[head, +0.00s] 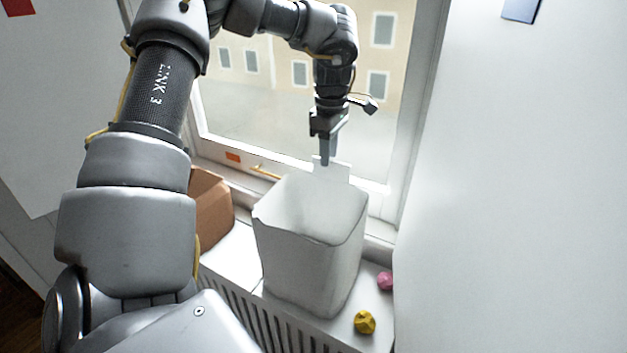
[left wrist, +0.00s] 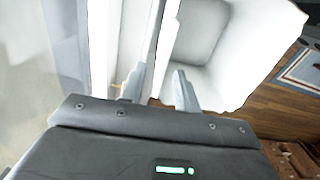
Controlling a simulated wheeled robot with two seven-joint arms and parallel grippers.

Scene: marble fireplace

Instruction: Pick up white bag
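The white bag (head: 308,258) stands upright and open-topped on the white slatted ledge by the window, with a raised flap at its back rim. My left gripper (head: 327,158) points down over that back flap. In the left wrist view, the fingers of my left gripper (left wrist: 160,88) are apart. The bag's back wall seems to run between them, with the right finger over the bag's opening (left wrist: 205,45). I cannot tell whether either finger touches the bag. My right gripper is not in view.
A brown box (head: 212,207) stands left of the bag on the ledge (head: 228,258). A yellow lump (head: 365,322) and a pink lump (head: 385,281) lie to its right. The window (head: 290,95) is close behind, and a white wall (head: 510,200) stands at the right.

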